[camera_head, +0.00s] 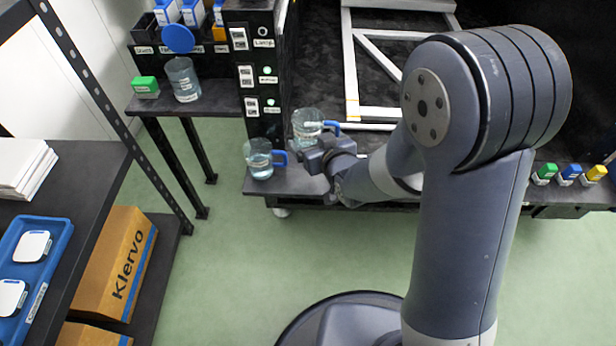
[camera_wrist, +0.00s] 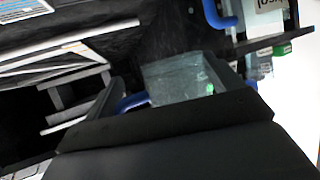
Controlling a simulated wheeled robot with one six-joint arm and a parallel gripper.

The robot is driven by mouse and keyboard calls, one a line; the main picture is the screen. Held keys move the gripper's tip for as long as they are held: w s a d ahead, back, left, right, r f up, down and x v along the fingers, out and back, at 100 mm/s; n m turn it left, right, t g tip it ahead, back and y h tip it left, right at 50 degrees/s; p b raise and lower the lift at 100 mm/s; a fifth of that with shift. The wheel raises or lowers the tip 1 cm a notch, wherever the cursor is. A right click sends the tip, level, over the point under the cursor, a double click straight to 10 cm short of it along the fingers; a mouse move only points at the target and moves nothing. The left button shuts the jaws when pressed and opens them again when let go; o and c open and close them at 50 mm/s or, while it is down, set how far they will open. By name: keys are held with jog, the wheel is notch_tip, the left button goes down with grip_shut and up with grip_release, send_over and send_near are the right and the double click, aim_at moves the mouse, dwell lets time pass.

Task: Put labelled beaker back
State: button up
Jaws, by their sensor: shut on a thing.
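Two clear beakers with blue handles are at the left end of the dark bench. The rear beaker (camera_head: 306,121) has a pale marking and its handle points right. My gripper (camera_head: 313,150) is at this beaker and appears shut on its body, hiding its lower part. In the wrist view the held beaker (camera_wrist: 177,78) shows between dark finger parts, with small green marks and a blue handle at its left. The other beaker (camera_head: 259,160) stands at the front left corner with some clear liquid, its handle close to my gripper. Whether the held beaker touches the bench cannot be told.
A black labelled cabinet (camera_head: 257,75) stands behind the beakers. A side table holds a large glass vessel (camera_head: 183,80) and a green box (camera_head: 145,87). A white frame (camera_head: 352,60) lies on the bench. Small colour-capped bottles (camera_head: 570,174) stand far right. The floor in front is clear.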

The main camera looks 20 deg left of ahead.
notch_tip(320, 180, down, 10)
jog(key=b, duration=0.3)
jog(key=shift+a, duration=0.1)
jog(key=shift+f+b, duration=0.2)
jog(key=shift+b, duration=0.25)
jog(key=o, duration=0.9)
jog(key=shift+c, duration=0.2)
jog(key=shift+r, duration=0.2)
jog(key=p+v, duration=0.2)
jog(key=v, duration=1)
